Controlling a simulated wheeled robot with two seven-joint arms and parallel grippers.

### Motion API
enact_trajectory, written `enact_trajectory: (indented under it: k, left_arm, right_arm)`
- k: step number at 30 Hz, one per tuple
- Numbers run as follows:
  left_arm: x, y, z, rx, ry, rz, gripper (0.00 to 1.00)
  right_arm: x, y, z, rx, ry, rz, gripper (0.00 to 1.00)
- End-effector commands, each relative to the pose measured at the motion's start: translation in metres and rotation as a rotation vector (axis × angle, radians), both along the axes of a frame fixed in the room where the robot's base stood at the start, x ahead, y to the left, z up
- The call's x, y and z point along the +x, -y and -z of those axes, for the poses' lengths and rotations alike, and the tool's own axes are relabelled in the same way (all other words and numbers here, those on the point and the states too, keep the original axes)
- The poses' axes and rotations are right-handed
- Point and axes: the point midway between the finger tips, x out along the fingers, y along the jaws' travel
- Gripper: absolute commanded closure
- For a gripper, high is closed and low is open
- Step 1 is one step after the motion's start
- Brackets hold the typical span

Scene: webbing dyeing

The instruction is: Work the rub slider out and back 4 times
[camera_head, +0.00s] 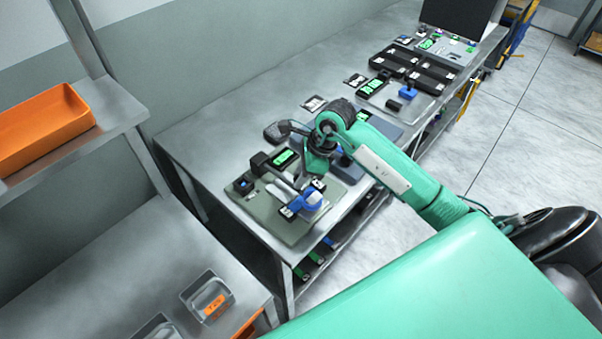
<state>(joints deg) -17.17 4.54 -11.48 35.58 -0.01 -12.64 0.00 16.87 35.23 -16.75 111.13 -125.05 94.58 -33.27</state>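A rub tester with a grey-green base plate (262,212) sits at the near end of the steel bench. It carries a dark unit with a green display (285,158) and a blue slider part (309,200) on a pale strip, near its right front. My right arm reaches in from the right and bends down over this tester. My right gripper (317,181) is just above and behind the blue part. The arm hides its fingers, so I cannot tell whether they touch the slider or are open. My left gripper is out of view.
More instruments stand along the bench, with black units (412,70) farther back. An orange tray (45,128) lies on the left shelf. Clear containers (208,297) stand at the lower left. The bench's left strip (215,140) is bare.

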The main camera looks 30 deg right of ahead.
Motion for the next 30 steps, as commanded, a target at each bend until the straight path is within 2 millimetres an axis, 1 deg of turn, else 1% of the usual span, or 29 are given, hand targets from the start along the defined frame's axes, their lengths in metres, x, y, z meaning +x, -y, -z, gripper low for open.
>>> enact_trajectory:
  k: [5, 8, 11, 30]
  left_arm:
    - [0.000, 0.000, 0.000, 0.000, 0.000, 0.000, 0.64]
    - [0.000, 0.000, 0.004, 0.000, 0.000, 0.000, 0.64]
    - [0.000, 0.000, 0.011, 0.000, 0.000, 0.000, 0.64]
    - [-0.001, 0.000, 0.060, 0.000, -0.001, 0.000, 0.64]
  right_arm:
    - [0.000, 0.000, 0.000, 0.000, 0.000, 0.000, 1.00]
    - [0.004, -0.001, 0.001, 0.000, 0.000, -0.001, 1.00]
    - [0.014, -0.004, 0.002, 0.000, 0.002, 0.000, 1.00]
    - [0.093, -0.033, 0.003, 0.002, 0.003, 0.000, 1.00]
